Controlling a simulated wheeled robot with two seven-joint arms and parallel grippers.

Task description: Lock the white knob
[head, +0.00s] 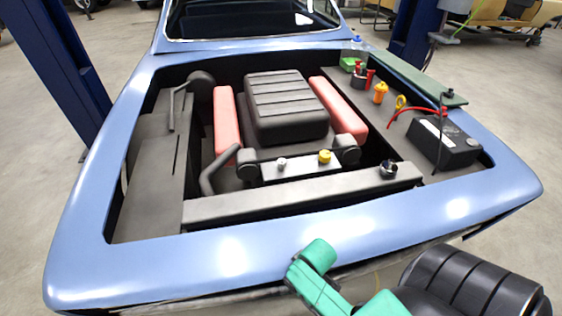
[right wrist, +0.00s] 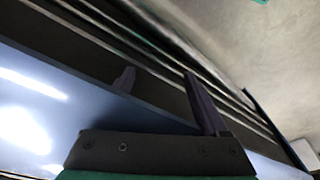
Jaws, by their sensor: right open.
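Blue bodywork (right wrist: 35,115) lies beside and behind the fingers. In the head view my right arm is low, at the car's front edge, well away from the knob, and its fingers are not visible there. My left gripper is not in view.
The blue front panel (head: 240,262) and a dark crossbar (head: 290,198) lie between my arm and the box.

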